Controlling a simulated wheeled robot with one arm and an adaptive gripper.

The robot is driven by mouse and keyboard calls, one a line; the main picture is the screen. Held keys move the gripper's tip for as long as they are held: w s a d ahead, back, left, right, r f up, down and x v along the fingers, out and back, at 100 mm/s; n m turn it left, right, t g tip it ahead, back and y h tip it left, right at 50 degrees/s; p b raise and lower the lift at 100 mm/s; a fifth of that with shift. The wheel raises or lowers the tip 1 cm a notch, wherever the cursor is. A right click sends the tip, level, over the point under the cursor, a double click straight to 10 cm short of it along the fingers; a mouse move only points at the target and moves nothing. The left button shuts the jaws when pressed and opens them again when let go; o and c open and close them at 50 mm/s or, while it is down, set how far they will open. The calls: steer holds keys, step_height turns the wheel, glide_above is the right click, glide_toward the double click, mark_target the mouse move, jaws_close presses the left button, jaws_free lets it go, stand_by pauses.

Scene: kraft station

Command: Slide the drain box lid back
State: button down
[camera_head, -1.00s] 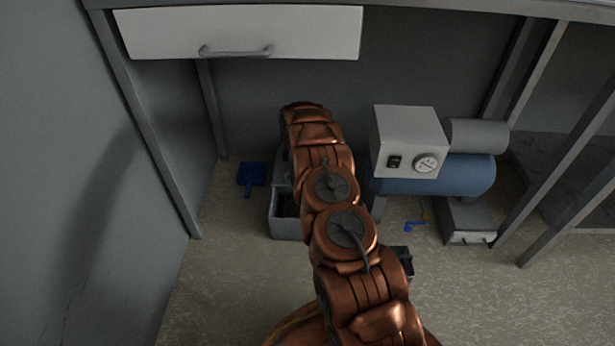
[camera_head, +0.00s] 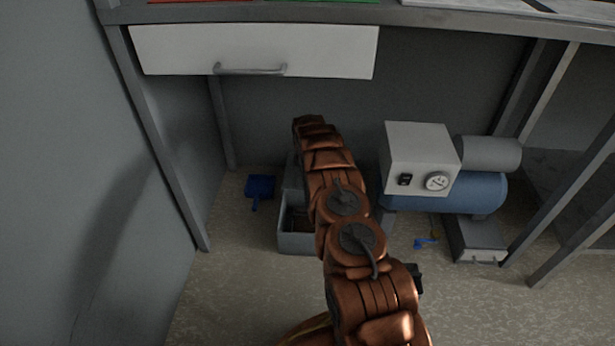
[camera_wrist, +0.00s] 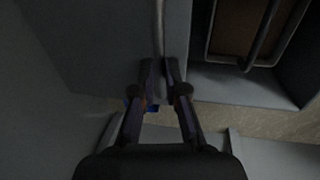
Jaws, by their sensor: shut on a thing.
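The grey drain box (camera_head: 298,243) stands on the floor under the bench in the head view, partly behind my arm. Its front part is uncovered and dark inside. Its grey lid (camera_head: 292,176) shows only as a strip left of my arm, over the rear part. In the wrist view, the lid (camera_wrist: 100,45) fills the left, with a thin upright handle bar (camera_wrist: 158,25) at its edge. My gripper (camera_wrist: 162,68) is shut on this handle. The opening, with a brown inside (camera_wrist: 238,28), lies to the right. In the head view my gripper is hidden behind my arm.
A blue compressor (camera_head: 480,190) with a white control box (camera_head: 420,160) stands right of my arm. A blue dustpan (camera_head: 260,187) lies left of the drain box. A white drawer (camera_head: 255,50) hangs above. A bench leg (camera_head: 160,150) stands at left.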

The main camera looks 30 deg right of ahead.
steer(key=c, duration=1.2)
jaws_free()
step_height(320, 180, up, 12)
steer(key=s+a, duration=0.1)
steer(key=s, duration=0.1)
steer(key=shift+a+f, duration=0.15)
